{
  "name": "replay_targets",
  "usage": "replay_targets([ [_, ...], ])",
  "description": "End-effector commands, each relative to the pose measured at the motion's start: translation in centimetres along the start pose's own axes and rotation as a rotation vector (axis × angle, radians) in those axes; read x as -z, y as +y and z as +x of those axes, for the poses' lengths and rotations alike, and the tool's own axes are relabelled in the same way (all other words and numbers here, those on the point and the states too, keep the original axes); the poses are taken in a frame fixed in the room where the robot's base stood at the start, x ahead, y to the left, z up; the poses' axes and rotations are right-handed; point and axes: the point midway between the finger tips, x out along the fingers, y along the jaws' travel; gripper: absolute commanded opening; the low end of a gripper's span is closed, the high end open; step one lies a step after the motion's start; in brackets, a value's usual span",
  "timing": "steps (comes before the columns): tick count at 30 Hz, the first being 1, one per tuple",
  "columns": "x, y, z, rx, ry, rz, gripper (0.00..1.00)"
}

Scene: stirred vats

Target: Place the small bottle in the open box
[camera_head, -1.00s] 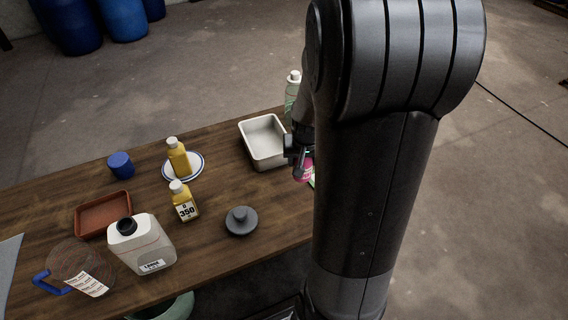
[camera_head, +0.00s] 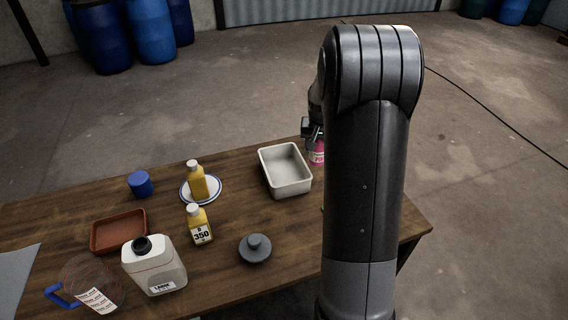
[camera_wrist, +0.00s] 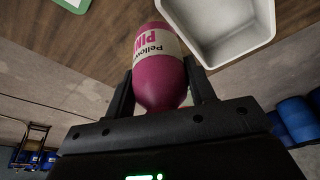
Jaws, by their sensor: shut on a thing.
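My gripper (camera_head: 313,132) is shut on a pink bottle (camera_head: 318,152) with a pale label. An open, empty, whitish box (camera_head: 287,188) stands on the table. In the head view the held bottle shows just beyond the box's back right corner, partly hidden by my arm. In the wrist view the box (camera_wrist: 236,52) lies beside the bottle to the right, apart from the fingers.
The wooden table (camera_head: 225,265) holds two yellow bottles, one (camera_head: 197,182) on a plate and one (camera_head: 199,228) labelled 350.

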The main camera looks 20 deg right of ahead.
Motion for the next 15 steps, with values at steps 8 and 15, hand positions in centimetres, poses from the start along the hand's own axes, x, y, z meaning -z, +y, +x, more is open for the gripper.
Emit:
replay_targets([
  [8,0.5,-5.0,3.4,0.001,-0.003,-0.004,0.20],
  [15,0.9,-9.7,6.5,0.000,-0.001,-0.003,0.20],
])
